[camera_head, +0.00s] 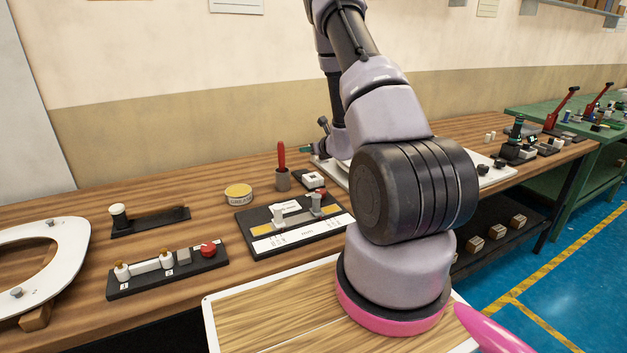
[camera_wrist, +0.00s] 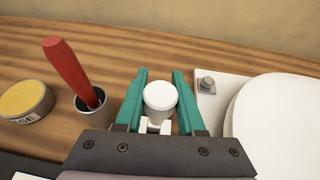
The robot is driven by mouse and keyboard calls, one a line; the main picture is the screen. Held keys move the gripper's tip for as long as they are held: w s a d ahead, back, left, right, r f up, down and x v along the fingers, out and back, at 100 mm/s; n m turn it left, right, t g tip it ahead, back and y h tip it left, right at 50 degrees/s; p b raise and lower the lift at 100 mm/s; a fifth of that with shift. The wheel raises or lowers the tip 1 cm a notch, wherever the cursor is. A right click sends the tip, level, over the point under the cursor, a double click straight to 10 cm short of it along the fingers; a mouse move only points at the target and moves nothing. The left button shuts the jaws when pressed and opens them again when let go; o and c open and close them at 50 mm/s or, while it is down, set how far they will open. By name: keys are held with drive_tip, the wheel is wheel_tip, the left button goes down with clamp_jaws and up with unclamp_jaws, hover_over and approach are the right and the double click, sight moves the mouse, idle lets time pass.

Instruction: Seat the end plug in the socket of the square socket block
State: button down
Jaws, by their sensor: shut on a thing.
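My gripper (camera_wrist: 160,92) has its two teal fingers closed on a white round plug (camera_wrist: 160,94), seen from above in the wrist view. Small white parts show just below the plug, between the finger bases; I cannot tell what they belong to. The block stands on the bench near the red-handled cup. The held plug is not clear in the head view, and its lower end is hidden.
A cup (camera_head: 283,180) with a red-handled tool and a yellow-lidded tin (camera_head: 239,193) stand left of the gripper. A white plate with a bolt (camera_wrist: 206,84) lies close on the right. A black fixture board (camera_head: 262,245) lies in front. Bare wood lies behind.

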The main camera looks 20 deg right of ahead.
wheel_tip(320, 180, down, 9)
drive_tip(key=shift+a+r, duration=0.1)
drive_tip(key=shift+r, duration=0.1)
drive_tip(key=c, duration=0.5)
unclamp_jaws()
